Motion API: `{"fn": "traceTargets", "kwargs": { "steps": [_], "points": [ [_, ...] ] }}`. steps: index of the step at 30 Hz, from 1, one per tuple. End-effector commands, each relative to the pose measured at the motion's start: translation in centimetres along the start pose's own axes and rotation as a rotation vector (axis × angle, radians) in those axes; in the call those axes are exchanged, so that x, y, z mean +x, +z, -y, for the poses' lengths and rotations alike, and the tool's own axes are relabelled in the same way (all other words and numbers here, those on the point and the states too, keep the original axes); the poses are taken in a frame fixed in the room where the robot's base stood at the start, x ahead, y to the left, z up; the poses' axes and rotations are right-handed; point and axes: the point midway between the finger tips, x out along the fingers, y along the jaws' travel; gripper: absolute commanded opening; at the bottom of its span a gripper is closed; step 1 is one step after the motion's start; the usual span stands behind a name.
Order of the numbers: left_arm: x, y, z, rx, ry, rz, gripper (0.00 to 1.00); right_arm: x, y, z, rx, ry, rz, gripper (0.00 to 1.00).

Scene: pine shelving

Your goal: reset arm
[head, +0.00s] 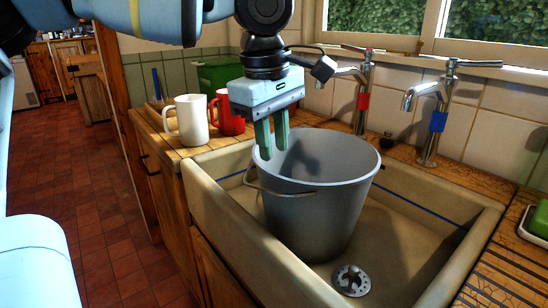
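My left gripper (273,152) hangs pointing down at the upper left part of a grey bucket (310,215). Its two green fingers have a narrow gap between them, and I see nothing held in the gap. The fingertips overlap the bucket's mouth near its left rim; whether they touch the bucket I cannot tell. The bucket stands upright in the sink (235,195), with its thin handle hanging down on the left side. My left arm comes in across the top left. My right gripper is not in view.
A white mug (187,120) and a red mug (228,114) stand on the wooden counter left of the sink. Two taps, one red-marked (362,100) and one blue-marked (437,121), rise behind it. A green container (218,76) is at the back. Tiled floor (75,165) lies open at left.

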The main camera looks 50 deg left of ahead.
Motion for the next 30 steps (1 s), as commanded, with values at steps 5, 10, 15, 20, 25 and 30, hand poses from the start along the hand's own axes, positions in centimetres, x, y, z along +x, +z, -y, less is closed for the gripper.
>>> {"fn": "traceTargets", "kwargs": {
  "steps": [5, 10, 15, 20, 25, 30],
  "points": [
    [-1.6, 0.0, 0.0, -0.001, 0.001, -0.001, 0.24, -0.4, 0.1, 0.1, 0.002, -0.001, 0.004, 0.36],
    [-1.8, 0.0, 0.0, 0.0, -0.001, 0.0, 0.24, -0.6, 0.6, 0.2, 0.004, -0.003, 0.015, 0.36],
    [-1.8, 0.0, 0.0, 0.0, -0.001, 0.0, 0.24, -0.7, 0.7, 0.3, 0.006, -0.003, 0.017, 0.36],
    [-1.8, 0.0, 0.0, 0.0, -0.001, 0.0, 0.24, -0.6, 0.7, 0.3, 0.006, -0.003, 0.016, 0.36],
    [-1.8, 0.0, 0.0, 0.0, -0.001, 0.0, 0.24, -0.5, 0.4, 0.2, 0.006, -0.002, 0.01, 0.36],
    [-1.8, 0.0, 0.0, 0.0, 0.0, 0.0, 0.24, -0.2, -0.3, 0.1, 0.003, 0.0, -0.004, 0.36]
  ]
}}
